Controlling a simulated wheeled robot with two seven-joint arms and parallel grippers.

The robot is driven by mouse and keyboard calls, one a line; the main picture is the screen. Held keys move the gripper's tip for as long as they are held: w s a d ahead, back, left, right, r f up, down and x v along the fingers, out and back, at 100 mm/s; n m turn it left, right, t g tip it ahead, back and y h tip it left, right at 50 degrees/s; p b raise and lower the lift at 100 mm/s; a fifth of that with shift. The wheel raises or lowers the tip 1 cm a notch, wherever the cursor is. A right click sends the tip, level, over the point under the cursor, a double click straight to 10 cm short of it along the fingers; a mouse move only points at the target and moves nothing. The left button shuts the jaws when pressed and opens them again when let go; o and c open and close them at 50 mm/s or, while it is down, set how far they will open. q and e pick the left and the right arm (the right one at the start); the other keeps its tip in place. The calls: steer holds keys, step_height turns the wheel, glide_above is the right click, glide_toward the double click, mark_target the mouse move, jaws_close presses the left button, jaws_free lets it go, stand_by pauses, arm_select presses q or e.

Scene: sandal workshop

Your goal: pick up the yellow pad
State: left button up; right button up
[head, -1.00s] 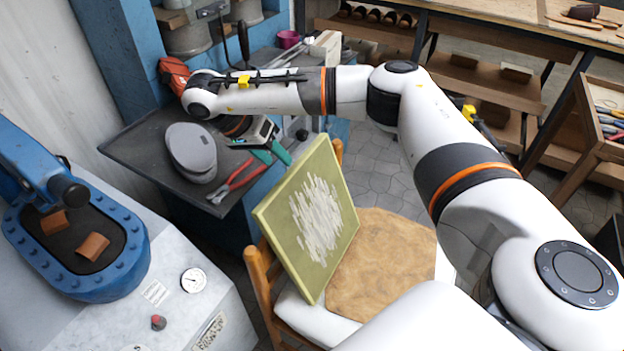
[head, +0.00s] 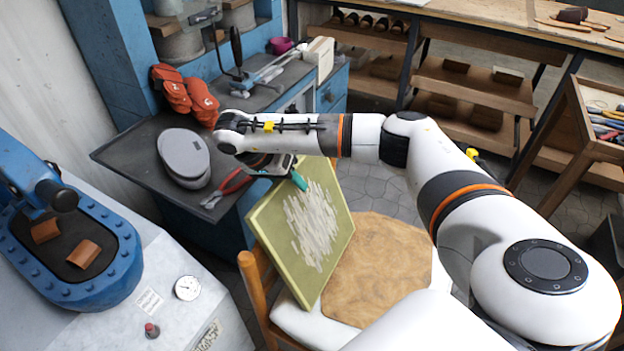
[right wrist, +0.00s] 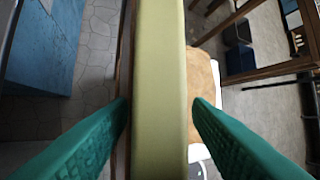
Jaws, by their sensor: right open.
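The yellow pad (head: 312,232) is a square, pale yellow-green panel with white strokes on its face. It stands tilted on a chair, leaning back against it. My right gripper (head: 297,180) has come in from above, at the pad's upper edge. In the right wrist view the pad (right wrist: 160,70) runs edge-on between the two green fingers of the open right gripper (right wrist: 162,112). A narrow gap shows on the right side; the left finger is very close to the pad, and I cannot tell if it touches. My left gripper is out of view.
The chair has a brown seat cover (head: 385,270). A dark bench (head: 125,155) beside it holds grey soles (head: 184,157), red-handled pliers (head: 232,184) and orange gloves (head: 185,92). A blue press (head: 75,250) stands at the left. Tiled floor is open behind the chair.

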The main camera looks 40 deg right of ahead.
steer(key=shift+f, duration=0.2)
jaws_close()
stand_by(0.3)
stand_by(1.1)
steer(key=shift+w+r, duration=0.1)
steer(key=shift+r, duration=0.1)
